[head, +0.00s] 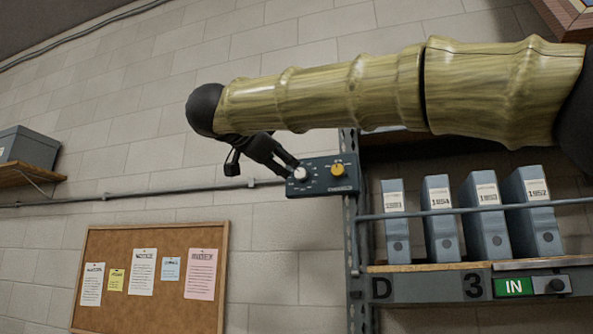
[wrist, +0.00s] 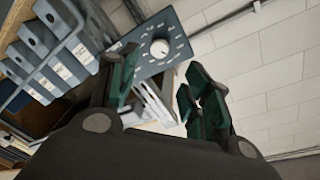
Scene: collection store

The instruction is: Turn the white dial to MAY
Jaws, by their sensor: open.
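The white dial (head: 300,174) sits at the left of a blue-grey control box, ringed by small marks too small to read. It also shows in the wrist view (wrist: 159,48), beyond the fingers, with a pointer line I cannot read clearly. The control box (head: 318,188) also carries a yellow dial (head: 338,169) to the right of the white one. My gripper (head: 291,168) is open and close to the white dial in the head view. In the wrist view my gripper (wrist: 160,98) has its green-padded fingers apart with nothing between them, and the dial looks clear of them.
A metal shelf post (head: 352,235) stands beside the box. Grey binders (head: 483,220) stand on the shelf to the right, behind a rail (head: 470,211). A cork board (head: 150,240) with notes hangs below left. A conduit (head: 150,195) runs along the wall.

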